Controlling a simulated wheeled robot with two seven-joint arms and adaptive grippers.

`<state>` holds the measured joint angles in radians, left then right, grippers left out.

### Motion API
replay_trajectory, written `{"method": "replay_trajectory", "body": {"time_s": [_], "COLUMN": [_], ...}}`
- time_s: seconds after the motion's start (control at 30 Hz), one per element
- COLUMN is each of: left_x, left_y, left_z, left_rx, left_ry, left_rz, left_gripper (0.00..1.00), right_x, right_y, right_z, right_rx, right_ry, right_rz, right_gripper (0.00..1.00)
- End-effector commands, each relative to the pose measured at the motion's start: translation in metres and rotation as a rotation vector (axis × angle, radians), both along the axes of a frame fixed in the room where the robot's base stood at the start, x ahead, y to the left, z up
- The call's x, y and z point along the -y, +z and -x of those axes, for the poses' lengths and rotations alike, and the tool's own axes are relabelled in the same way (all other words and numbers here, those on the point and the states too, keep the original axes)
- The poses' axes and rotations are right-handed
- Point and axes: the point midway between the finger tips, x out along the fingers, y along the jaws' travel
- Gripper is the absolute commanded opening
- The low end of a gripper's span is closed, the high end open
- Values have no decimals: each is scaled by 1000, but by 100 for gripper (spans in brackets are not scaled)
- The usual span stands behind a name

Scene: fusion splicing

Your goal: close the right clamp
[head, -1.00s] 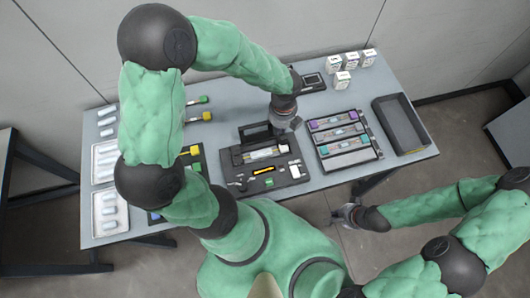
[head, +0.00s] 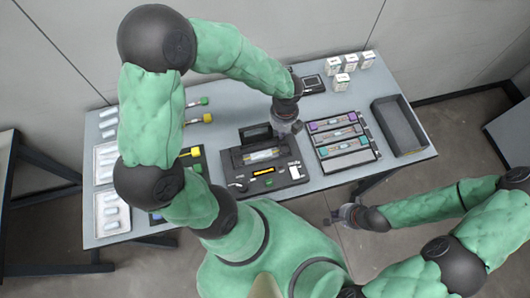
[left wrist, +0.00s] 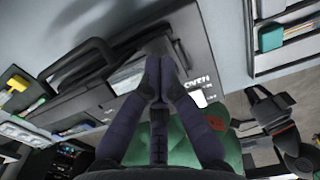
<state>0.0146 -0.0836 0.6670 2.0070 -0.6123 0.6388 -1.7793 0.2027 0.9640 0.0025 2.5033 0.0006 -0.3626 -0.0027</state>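The fusion splicer (head: 233,172) is a dark device near the table's middle, with a pale bay and a raised black part (head: 256,134) at its back. It also shows in the left wrist view (left wrist: 72,100), with a black handle-like bar. The right clamp is too small to make out and may be hidden behind my fingers. My left gripper (head: 291,127) is over the splicer's back right side. In the left wrist view its fingertips (left wrist: 160,78) meet with nothing visible between them; contact with the splicer cannot be told. My right gripper (head: 336,216) hangs empty in front of the table, its fingers apart.
Small white boxes (head: 351,62) stand at the back right. White trays (head: 97,228) lie at the left. My left arm covers part of the table.

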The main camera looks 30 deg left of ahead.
Motion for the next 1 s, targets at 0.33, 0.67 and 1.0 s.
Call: {"method": "replay_trajectory", "body": {"time_s": [0.33,0.67,1.0], "left_x": [-3,-7,-8], "left_y": [30,54,59], "left_z": [-3,-6,-7], "left_rx": [0,0,0], "left_ry": [0,0,0], "left_rz": [0,0,0], "left_gripper": [0,0,0], "right_x": [0,0,0], "right_y": [31,57,62], "right_z": [0,0,0], "right_rx": [0,0,0], "right_ry": [0,0,0], "right_rz": [0,0,0], "right_gripper": [0,0,0]}}
